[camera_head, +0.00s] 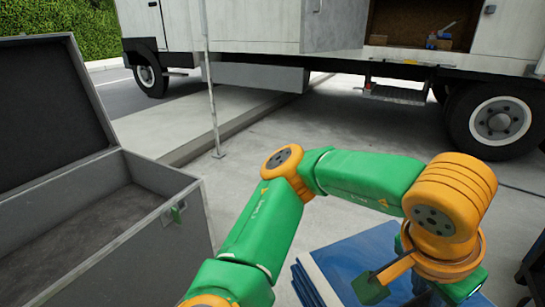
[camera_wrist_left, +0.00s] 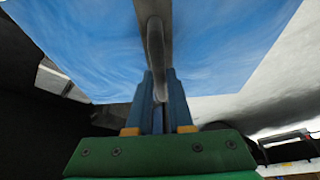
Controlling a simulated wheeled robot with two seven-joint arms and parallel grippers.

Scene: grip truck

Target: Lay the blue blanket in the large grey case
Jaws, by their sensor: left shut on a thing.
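The blue blanket (camera_head: 352,258) is at the lower right of the head view, a flat folded stack with layered edges on its left side. The large grey case (camera_head: 82,200) stands at the left with its lid up, and its visible floor is bare. My left gripper (camera_wrist_left: 158,95) is shut on a narrow grey strip against the blue blanket (camera_wrist_left: 105,50). I take the strip as part of the blanket, though this is not clear. In the head view the wrist hides the fingertips. My right gripper is not in view.
A white truck (camera_head: 245,28) stands behind, with an open rear compartment. A thin pole (camera_head: 211,95) rises from the pavement between case and truck. A dark object (camera_head: 535,270) is at the right edge. Bare concrete lies between case and blanket.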

